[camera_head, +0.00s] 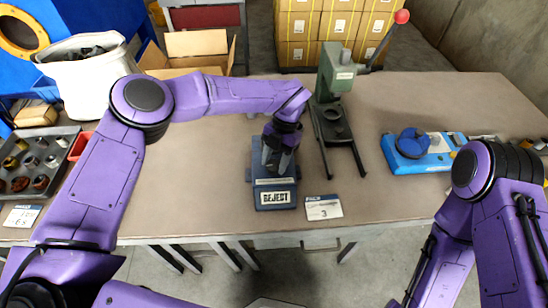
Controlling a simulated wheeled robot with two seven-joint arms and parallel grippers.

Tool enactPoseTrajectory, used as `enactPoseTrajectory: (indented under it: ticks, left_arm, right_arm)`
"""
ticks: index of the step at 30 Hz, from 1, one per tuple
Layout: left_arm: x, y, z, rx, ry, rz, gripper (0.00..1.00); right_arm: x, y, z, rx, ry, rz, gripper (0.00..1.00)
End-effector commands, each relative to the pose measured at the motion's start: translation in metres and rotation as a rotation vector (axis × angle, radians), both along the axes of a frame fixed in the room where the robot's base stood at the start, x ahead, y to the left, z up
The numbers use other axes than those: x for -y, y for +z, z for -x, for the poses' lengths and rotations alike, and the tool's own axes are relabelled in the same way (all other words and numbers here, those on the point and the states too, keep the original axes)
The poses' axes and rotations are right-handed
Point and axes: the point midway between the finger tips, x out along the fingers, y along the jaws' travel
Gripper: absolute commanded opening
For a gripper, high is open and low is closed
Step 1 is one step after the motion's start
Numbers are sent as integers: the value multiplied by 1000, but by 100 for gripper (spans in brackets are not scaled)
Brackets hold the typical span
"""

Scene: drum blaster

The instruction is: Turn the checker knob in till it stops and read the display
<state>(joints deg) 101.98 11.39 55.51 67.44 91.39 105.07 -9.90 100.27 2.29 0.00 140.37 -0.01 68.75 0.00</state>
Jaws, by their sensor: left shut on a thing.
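The checker (257,187) is a blue-grey box on the table in front of me. Its front display (276,198) is lit pale and reads "REJECT". My left gripper (275,164) points down over the top of the checker and is shut on the knob. The fingers and wrist hide the knob, so its turn angle does not show. My right arm comes in at the right edge, and its gripper is out of the picture.
A card marked 3 (323,207) lies right of the checker. A green lever press (337,75) stands close behind it on the right. A blue-and-white fixture (432,158) sits further right. A parts tray (30,165) and a white bin (85,85) are at left.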

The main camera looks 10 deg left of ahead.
Motion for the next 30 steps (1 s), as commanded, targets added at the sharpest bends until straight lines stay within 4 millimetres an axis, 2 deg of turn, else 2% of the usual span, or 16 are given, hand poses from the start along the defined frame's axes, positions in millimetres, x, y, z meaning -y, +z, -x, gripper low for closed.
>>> enactPoseTrajectory:
  ticks: [9, 12, 30]
  left_arm:
    - [2, 2, 1, 0, -300, -1, 18]
    - [2, 1, 1, 0, -350, 0, 18]
    - [1, -1, 2, -2, -347, 0, 18]
  right_arm:
    - [0, 12, 0, 0, 0, 0, 59]
    - [0, 13, 0, 0, 0, 0, 59]
    - [0, 12, 0, 0, 0, 0, 59]
